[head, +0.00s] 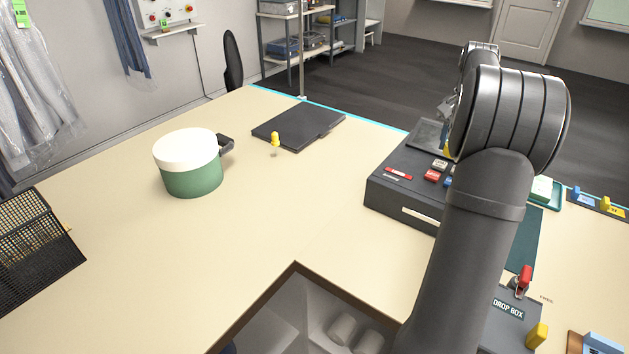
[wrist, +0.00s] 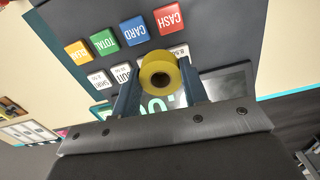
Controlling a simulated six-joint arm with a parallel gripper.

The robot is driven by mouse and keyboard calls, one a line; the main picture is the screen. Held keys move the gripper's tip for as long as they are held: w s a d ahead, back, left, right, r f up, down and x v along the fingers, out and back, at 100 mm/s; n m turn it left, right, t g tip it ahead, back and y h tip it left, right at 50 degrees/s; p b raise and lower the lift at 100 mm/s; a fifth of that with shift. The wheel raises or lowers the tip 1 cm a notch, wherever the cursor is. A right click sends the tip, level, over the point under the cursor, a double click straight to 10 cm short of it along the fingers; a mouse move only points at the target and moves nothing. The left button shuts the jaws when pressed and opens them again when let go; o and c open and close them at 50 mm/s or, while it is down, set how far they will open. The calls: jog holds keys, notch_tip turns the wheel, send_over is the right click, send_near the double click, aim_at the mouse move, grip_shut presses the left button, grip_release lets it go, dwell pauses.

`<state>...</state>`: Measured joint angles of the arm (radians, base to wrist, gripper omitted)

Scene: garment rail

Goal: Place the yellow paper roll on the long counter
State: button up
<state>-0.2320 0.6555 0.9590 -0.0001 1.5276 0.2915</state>
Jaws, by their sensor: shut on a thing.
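The yellow paper roll (wrist: 162,61) shows in the wrist view with its round end and dark core towards the camera. My gripper (wrist: 160,84) is shut on it, with one blue-grey finger on each side. The roll is in front of the dark cash register (wrist: 225,35) and its coloured keys; the gap between them is hard to judge. In the head view my arm hides the roll and most of the gripper, over the register (head: 400,190). The long cream counter (head: 250,225) stretches away to the left of the arm.
A black wire basket (head: 38,250) is at the left edge. Clear counter lies between pot and register. A drop box (head: 508,312) is front right.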

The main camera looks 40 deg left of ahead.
jog(key=shift+n, duration=0.8)
jog(key=s+a, duration=0.1)
jog(key=a, duration=0.3)
jog(key=s+a, duration=0.1)
jog(key=a, duration=0.4)
jog(key=s+a, duration=0.1)
jog(key=a, duration=0.3)
jog(key=shift+s+a+f, duration=0.1)
jog(key=shift+s+a, duration=0.05)
jog(key=shift+s, duration=0.05)
jog(key=s+a+n, duration=0.1)
jog(key=s+a, duration=0.4)
jog(key=a, duration=0.5)
jog(key=f, duration=0.5)
jog(key=shift+w+d, duration=0.25)
send_over(318, 177)
notch_tip(318, 177, down, 7)
jog(key=shift+w+a+f, duration=0.1)
jog(key=shift+f, duration=1.9)
jog(key=shift+f, duration=0.15)
jog(key=o, duration=1)
jog(key=shift+c, duration=0.2)
